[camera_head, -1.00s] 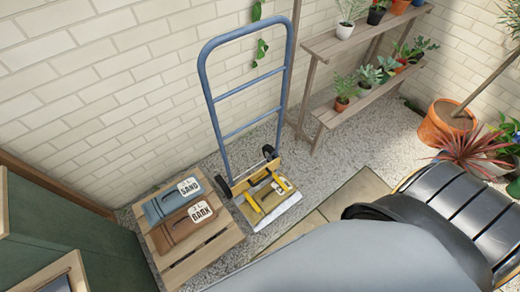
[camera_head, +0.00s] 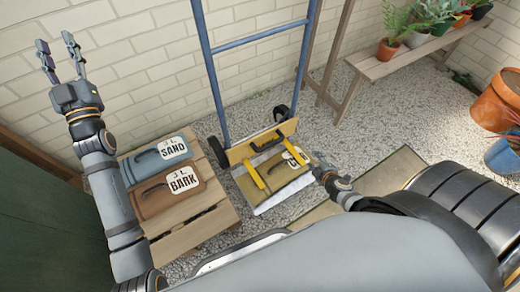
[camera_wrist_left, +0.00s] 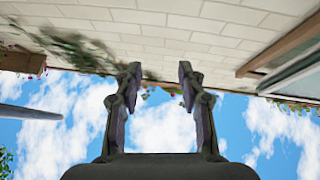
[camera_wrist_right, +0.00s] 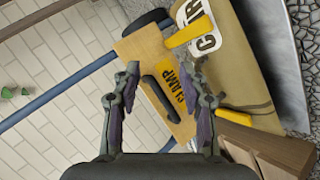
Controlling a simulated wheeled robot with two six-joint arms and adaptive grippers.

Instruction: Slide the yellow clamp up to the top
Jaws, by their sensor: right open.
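The clamp is a wooden board (camera_head: 240,154) with yellow arms (camera_head: 258,178) and a black handle. It sits low on the blue hand truck (camera_head: 208,60), over a tan bag (camera_head: 281,178) on the footplate. In the right wrist view the clamp's board (camera_wrist_right: 140,48) bears the word CLAMP, and its black handle (camera_wrist_right: 158,97) shows between and beyond my fingers. My right gripper (camera_head: 318,165) is open beside the bag's right side; its open fingers also show in the right wrist view (camera_wrist_right: 160,70). My left gripper (camera_head: 55,46) is raised, open and empty, far left of the clamp.
A slatted wooden stand (camera_head: 203,222) left of the truck holds a SAND bag (camera_head: 143,168) and a BARK bag (camera_head: 152,203). A brick wall (camera_head: 130,60) rises behind. A plant shelf (camera_head: 405,62) and pots (camera_head: 497,102) stand at the right. Gravel (camera_head: 350,140) between is clear.

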